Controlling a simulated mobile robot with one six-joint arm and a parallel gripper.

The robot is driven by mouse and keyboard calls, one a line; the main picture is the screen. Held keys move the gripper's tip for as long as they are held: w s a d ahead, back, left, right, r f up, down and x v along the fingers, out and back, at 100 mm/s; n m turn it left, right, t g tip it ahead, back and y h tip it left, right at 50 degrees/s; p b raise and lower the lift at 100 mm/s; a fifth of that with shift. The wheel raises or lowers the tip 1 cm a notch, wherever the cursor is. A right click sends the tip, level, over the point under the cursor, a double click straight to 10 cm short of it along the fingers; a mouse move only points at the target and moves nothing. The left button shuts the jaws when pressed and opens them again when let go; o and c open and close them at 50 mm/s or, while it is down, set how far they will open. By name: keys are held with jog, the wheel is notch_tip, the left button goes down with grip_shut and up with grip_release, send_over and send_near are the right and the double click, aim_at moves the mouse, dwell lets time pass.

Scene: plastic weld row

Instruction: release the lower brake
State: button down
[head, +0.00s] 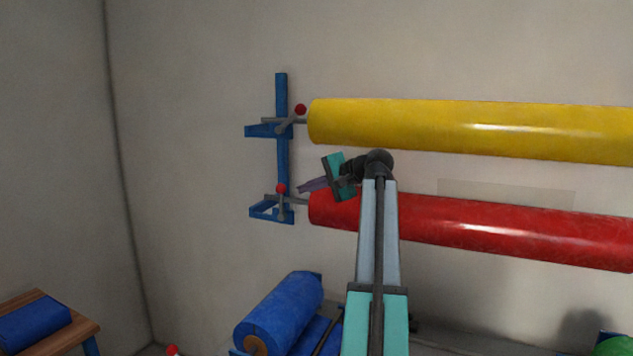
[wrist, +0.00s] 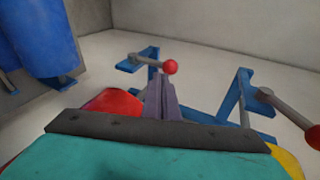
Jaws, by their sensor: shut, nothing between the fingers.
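The lower brake is a grey lever with a red knob (head: 281,188) on the lower blue bracket (head: 272,215), at the left end of the red roll (head: 440,220). Its lever stands about upright in the head view. My gripper (head: 304,186) is shut and empty, its purple fingers just right of that knob. In the wrist view the fingers (wrist: 161,90) point at the lower knob (wrist: 170,67), which shows just past the tips; I cannot tell whether they touch. The upper brake's red knob (head: 300,109) sits on a tilted lever by the yellow roll (head: 470,130).
The blue upright post (head: 282,95) carries both brackets against the wall. Blue rolls (head: 280,310) lie below, and a wooden table (head: 80,328) with a blue item stands at the lower left. Left of the post is bare wall.

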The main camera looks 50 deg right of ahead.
aim_at(284, 187)
jog(key=shift+w+a+f+p, duration=0.15)
jog(key=shift+w+p, duration=0.25)
jog(key=shift+w, duration=0.65)
jog(key=shift+w+a+f+p, duration=0.15)
jog(key=shift+w+p, duration=0.2)
jog(key=shift+w, duration=0.7)
jog(key=shift+d, duration=0.1)
jog(key=shift+w+r, duration=0.2)
jog(key=shift+w, duration=0.55)
jog(key=shift+a+r, duration=0.1)
jog(key=shift+a, duration=0.1)
jog(key=shift+w, duration=0.1)
